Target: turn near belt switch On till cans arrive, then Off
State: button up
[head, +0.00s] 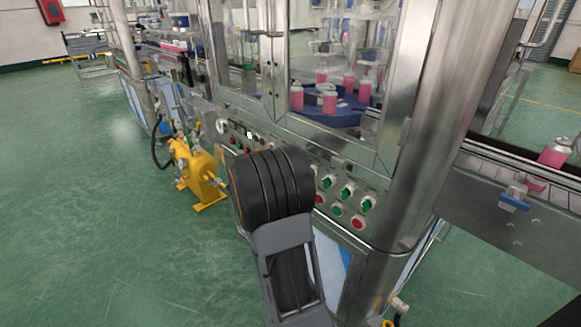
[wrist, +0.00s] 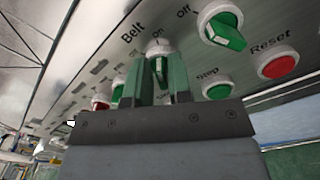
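The belt switch (wrist: 159,66) is a green knob in a pale round collar under the words "Belt" and "On" in the wrist view. My gripper (wrist: 158,72) has one finger on each side of this knob, close to the panel. The fingers stand apart; whether they touch the knob is hard to tell. In the head view my arm's dark wrist covers the gripper and this part of the panel.
Beside the gripper are another green knob (wrist: 222,28), a green button (wrist: 217,91) and a red Reset button (wrist: 277,66). Several pink cans (head: 329,102) stand behind the machine's glass. A steel post (head: 437,120) rises right of the panel. A yellow device (head: 200,172) stands left.

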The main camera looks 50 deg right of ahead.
jog(key=shift+o, duration=1.3)
jog(key=shift+a, duration=0.2)
jog(key=w+a, duration=0.1)
jog(key=a, duration=1.2)
jog(key=shift+a+p, duration=0.3)
jog(key=shift+p, duration=0.15)
